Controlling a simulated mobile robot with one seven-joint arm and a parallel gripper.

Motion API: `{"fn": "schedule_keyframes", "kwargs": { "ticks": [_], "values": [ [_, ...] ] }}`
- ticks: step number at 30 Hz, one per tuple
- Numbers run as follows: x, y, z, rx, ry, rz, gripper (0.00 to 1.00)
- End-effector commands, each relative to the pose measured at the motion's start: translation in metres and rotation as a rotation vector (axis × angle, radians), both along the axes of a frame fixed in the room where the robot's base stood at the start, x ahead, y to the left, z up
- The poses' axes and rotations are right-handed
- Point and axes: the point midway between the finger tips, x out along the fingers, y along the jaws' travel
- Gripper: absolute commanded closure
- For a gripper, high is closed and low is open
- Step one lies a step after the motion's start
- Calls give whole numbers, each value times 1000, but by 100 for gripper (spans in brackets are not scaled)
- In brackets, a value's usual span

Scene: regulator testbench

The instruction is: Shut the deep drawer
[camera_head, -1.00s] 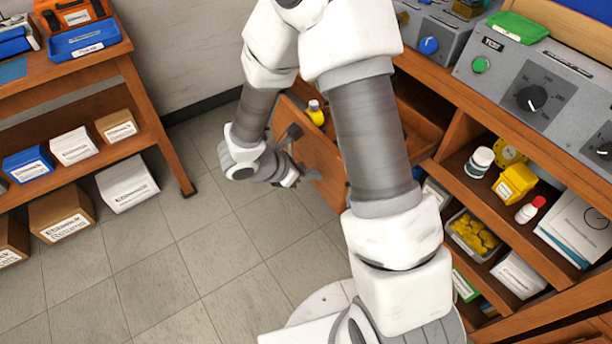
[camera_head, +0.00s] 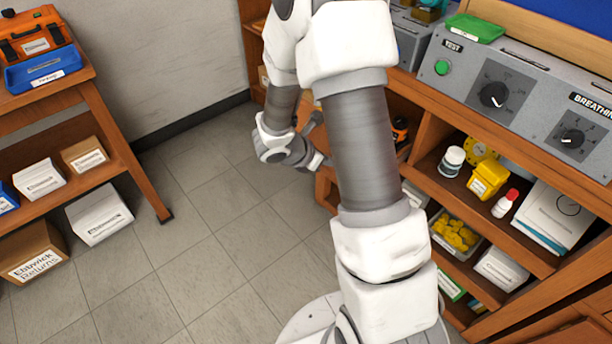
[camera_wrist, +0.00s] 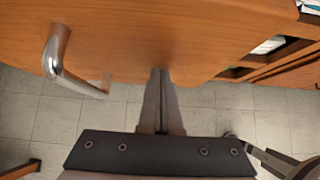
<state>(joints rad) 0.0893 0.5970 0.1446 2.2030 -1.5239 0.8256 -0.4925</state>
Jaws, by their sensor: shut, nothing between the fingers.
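The deep drawer shows its wooden front (camera_wrist: 195,40) across the top of the wrist view, with a curved metal handle (camera_wrist: 62,68) at the left. In the head view only a small part of the drawer (camera_head: 326,188) shows beside my arm; the arm hides most of it, so how far it stands out is hard to tell. My gripper (camera_wrist: 162,75) is shut and empty, its fingertips at the drawer front, right of the handle; touching or just short of it, I cannot tell. In the head view my gripper (camera_head: 322,161) is partly hidden by my arm.
Right of my arm, open shelves hold a white jar (camera_head: 452,161), a yellow container (camera_head: 488,180), a red-capped bottle (camera_head: 504,204) and a bin of yellow pieces (camera_head: 455,235). A side table (camera_head: 100,110) with boxes stands at left. The tiled floor (camera_head: 215,220) between is clear.

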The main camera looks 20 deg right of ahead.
Motion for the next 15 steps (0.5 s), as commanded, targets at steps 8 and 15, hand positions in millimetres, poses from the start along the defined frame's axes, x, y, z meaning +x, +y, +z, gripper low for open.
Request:
{"fn": "schedule_keyframes", "kwargs": {
  "ticks": [8,15],
  "values": [
    [24,-78,0,-3,-3,-7,100],
    [44,-139,1,-3,-1,-4,100]
  ]
}}
